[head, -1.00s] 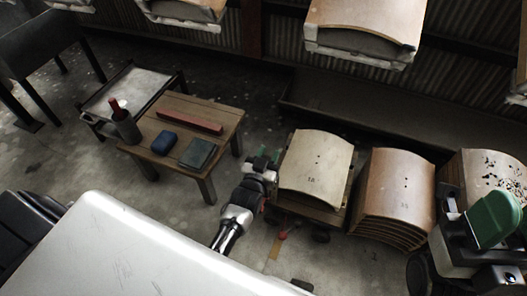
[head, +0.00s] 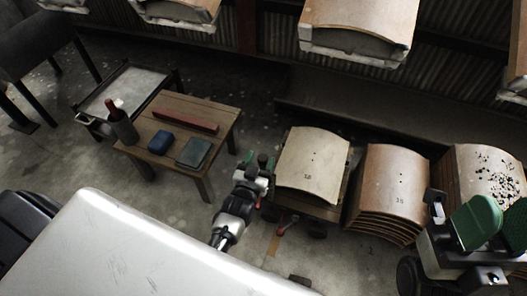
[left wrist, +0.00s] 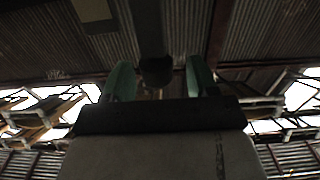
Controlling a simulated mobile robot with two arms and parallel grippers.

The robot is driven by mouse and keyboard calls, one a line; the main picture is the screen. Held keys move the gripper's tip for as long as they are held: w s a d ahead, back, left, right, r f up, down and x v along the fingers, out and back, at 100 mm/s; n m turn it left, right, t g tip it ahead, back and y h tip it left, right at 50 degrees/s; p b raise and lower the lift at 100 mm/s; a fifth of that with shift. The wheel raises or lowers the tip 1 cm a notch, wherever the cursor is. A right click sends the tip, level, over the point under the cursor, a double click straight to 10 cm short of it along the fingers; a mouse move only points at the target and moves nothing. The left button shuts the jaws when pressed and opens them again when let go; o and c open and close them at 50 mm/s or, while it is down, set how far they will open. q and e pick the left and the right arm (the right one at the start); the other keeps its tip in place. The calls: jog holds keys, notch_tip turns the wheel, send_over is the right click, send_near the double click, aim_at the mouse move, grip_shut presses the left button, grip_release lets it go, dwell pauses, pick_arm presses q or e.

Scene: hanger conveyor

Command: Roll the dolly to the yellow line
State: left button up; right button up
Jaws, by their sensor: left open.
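The dolly (head: 318,228) is low and dark, with wheels, and carries a curved tan panel (head: 313,160) marked with a number. A red-tipped bar (head: 285,229) sticks out at its near side. A short dull yellow strip (head: 272,246) lies on the floor just left of the bar. My left gripper (head: 262,163) is beside the dolly's left side, its green fingertips near the panel's edge; I cannot tell whether it touches. In the left wrist view, its green fingers (left wrist: 160,82) stand apart with nothing between them. My right gripper (head: 494,222) is at the right, close to the camera.
A stack of curved panels (head: 388,190) stands right of the dolly, and a speckled panel (head: 485,172) beyond it. A wooden table (head: 225,117) with a bottle (head: 113,110) and small items stands left. A grey-topped cart (head: 124,88) is behind it. Panels hang overhead (head: 362,20).

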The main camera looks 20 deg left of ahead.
pick_arm(q)
jog(key=s+p, duration=0.2)
jog(key=s, duration=0.5)
jog(key=shift+s+d, duration=0.25)
jog(key=shift+s, duration=0.15)
jog(key=shift+r, duration=0.1)
